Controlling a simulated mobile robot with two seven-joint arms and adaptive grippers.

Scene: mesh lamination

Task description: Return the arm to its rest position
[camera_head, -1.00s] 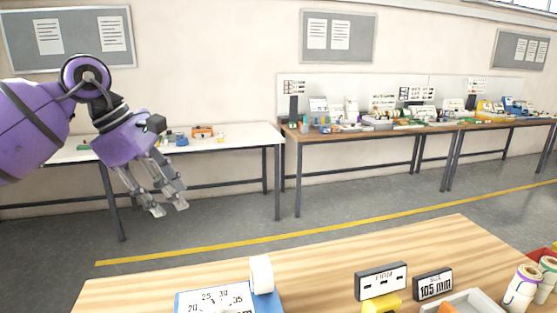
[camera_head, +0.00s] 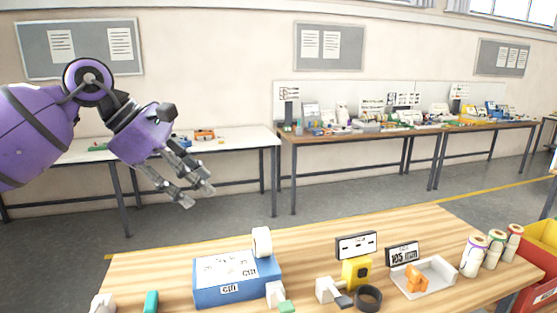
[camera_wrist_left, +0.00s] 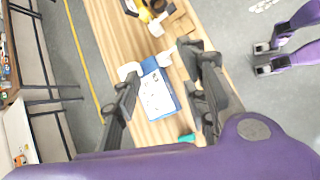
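My left arm comes in from the left in the head view. Its left gripper (camera_head: 196,196) hangs in the air beyond the far left part of the wooden bench (camera_head: 330,245), pointing down and to the right. It is open and empty. In the left wrist view, the two dark fingers of the left gripper (camera_wrist_left: 160,120) stand wide apart. Below and between them lies the blue box with a white label (camera_wrist_left: 155,95), apart from the fingers. My right gripper is not seen.
On the bench are the blue box (camera_head: 235,286), a yellow block (camera_head: 356,274), a black ring (camera_head: 368,298), a light tray (camera_head: 437,276) with an orange piece, and several rolls (camera_head: 474,256). Red and yellow bins (camera_head: 538,250) stand at the right. Grey floor lies beyond.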

